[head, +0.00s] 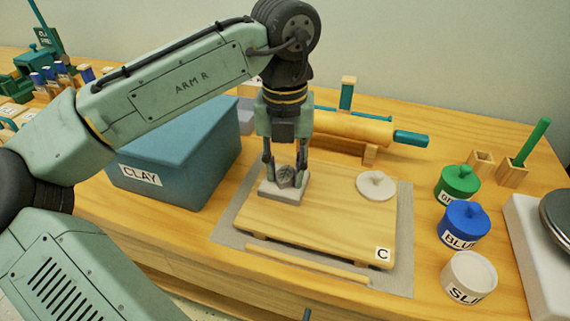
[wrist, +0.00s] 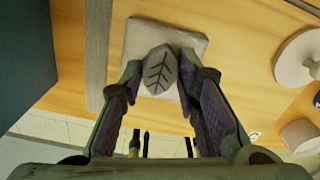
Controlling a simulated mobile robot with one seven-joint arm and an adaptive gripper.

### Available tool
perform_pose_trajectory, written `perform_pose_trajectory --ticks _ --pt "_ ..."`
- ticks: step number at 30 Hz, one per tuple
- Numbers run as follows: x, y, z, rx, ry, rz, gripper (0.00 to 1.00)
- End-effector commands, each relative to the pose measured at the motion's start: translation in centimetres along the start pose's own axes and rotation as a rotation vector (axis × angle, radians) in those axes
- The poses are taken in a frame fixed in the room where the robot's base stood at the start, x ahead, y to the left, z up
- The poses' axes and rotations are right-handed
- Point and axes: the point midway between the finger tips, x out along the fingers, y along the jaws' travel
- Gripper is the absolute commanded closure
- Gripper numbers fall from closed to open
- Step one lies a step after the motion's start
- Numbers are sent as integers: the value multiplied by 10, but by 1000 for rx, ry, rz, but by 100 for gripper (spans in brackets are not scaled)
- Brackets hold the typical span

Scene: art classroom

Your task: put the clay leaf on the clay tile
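The clay leaf (head: 285,177) is grey with dark veins. It is over the pale square clay tile (head: 267,191), and I cannot tell whether it rests on it. The tile sits at the back left of the wooden board. My gripper (head: 285,168) points down over the tile, one finger on each side of the leaf. In the wrist view, the leaf (wrist: 160,70) shows between the fingertips (wrist: 160,68), with the tile (wrist: 150,30) behind it. The fingertips are very close to the leaf's sides; whether they press on it is unclear.
The wooden board (head: 320,235) marked C lies on a grey mat (head: 404,240). A blue clay box (head: 180,160) stands close on the left, a rolling pin (head: 350,128) behind. Jars, including a blue one (head: 463,225), stand right.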

Motion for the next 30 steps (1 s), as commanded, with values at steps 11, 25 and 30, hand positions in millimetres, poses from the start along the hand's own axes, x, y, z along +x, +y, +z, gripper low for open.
perform_pose_trajectory --ticks 11,25,30 --pt "0 0 0 -1 -1 0 53" --pt "-45 -1 1 1 -3 -4 53" --pt "-85 0 0 -2 -3 2 53"
